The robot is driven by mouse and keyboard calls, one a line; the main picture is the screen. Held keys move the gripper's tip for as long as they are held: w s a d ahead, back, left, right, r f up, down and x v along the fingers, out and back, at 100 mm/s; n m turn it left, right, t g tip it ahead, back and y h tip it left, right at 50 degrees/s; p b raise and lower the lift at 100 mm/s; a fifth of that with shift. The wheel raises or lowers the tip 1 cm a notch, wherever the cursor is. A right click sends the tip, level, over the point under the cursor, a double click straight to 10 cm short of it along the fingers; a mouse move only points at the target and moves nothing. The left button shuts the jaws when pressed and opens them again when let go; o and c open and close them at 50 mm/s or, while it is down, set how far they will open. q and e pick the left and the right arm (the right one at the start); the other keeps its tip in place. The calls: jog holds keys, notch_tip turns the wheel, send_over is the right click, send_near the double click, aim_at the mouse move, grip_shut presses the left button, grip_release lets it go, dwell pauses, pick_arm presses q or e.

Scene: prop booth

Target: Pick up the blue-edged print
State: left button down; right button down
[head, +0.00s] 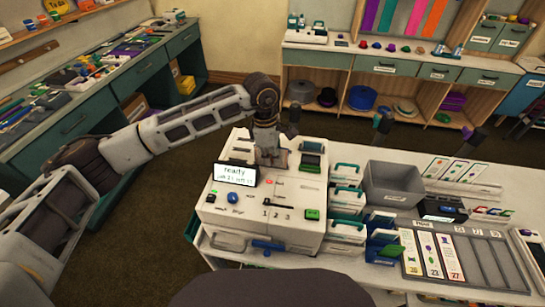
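Several narrow white prints with coloured marks lie in the left slots of a grey sorting tray (487,238) at the lower right. My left gripper (270,160) points down over the back of a white machine (262,215), whose screen reads "ready". It is well left of the tray. Its fingertips are small and dark, and I cannot tell whether they are open or hold anything. My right gripper cannot be made out.
A grey open bin (393,183) and several white cases with green handles stand between machine and tray. More cards (456,171) lie behind the tray. A blue holder (384,246) stands at the tray's left. A cluttered workbench (75,85) is at left; shelves (400,75) stand behind.

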pick_arm(q)
notch_tip(320, 180, up, 9)
jog(key=shift+r+b, duration=0.1)
jog(key=shift+b, duration=0.95)
jog(key=shift+r, duration=0.5)
jog(key=shift+r, duration=0.1)
